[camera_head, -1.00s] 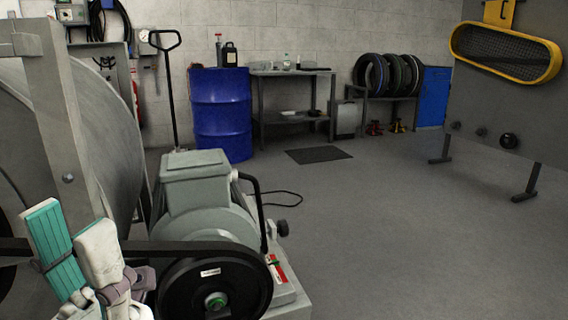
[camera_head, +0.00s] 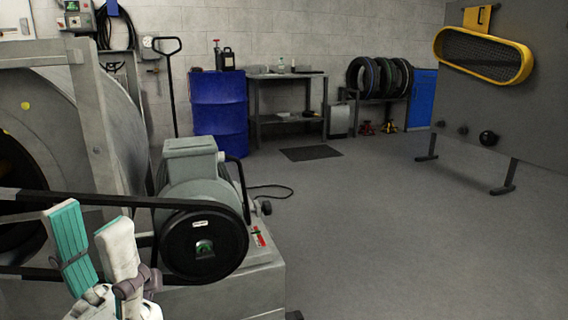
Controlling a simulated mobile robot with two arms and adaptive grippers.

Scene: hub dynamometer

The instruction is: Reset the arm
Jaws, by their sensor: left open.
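My left gripper (camera_head: 92,240) shows at the lower left of the head view, pointing up. One finger has a teal pad and the other is whitish, and they stand apart with a gap between them. I see nothing held in it. It appears in front of the dynamometer's drive belt (camera_head: 100,202) and the large grey drum housing (camera_head: 120,110). The grey-green motor (camera_head: 190,165) with its black pulley (camera_head: 204,243) is to the right of the gripper. My right gripper is not in the view.
A blue drum (camera_head: 218,110), a workbench (camera_head: 287,120) and a tyre rack (camera_head: 375,105) stand along the back wall. A grey panel (camera_head: 500,120) with a yellow-framed mesh window (camera_head: 484,55) stands at the right on feet. A dark mat (camera_head: 311,153) lies on the otherwise open floor.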

